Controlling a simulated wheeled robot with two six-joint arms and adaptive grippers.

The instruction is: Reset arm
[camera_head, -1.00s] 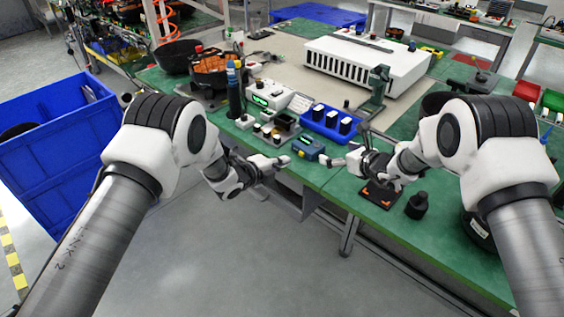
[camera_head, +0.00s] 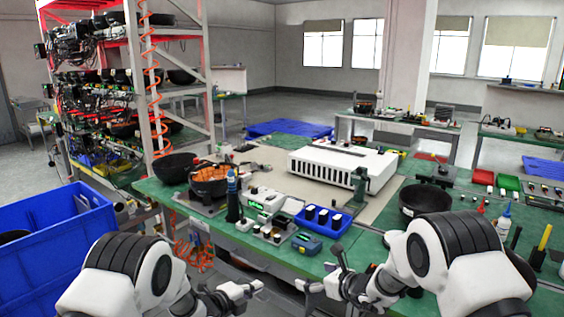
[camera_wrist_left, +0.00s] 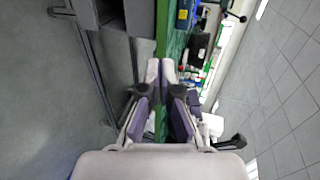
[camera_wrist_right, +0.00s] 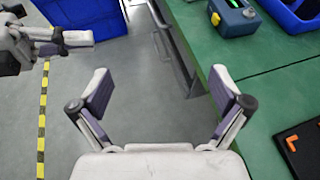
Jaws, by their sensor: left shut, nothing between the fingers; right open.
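My left gripper (camera_head: 258,285) is in front of the table's near edge in the head view. In the left wrist view its two fingers (camera_wrist_left: 161,72) are together with nothing between them. My right gripper (camera_head: 305,285) is just to its right in the head view, also at the table's front edge. In the right wrist view its fingers (camera_wrist_right: 165,90) are spread wide and empty, over the floor beside the table edge. Part of my left gripper (camera_wrist_right: 75,40) also shows at the left of that view. Neither gripper touches any object.
The green table (camera_head: 375,250) carries a blue tray with black pieces (camera_head: 323,220), a small blue-and-yellow device (camera_head: 306,243), a white slotted unit (camera_head: 335,168) and black bowls (camera_head: 425,200). A large blue bin (camera_head: 50,225) stands at the left. A rack (camera_head: 140,80) stands behind it.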

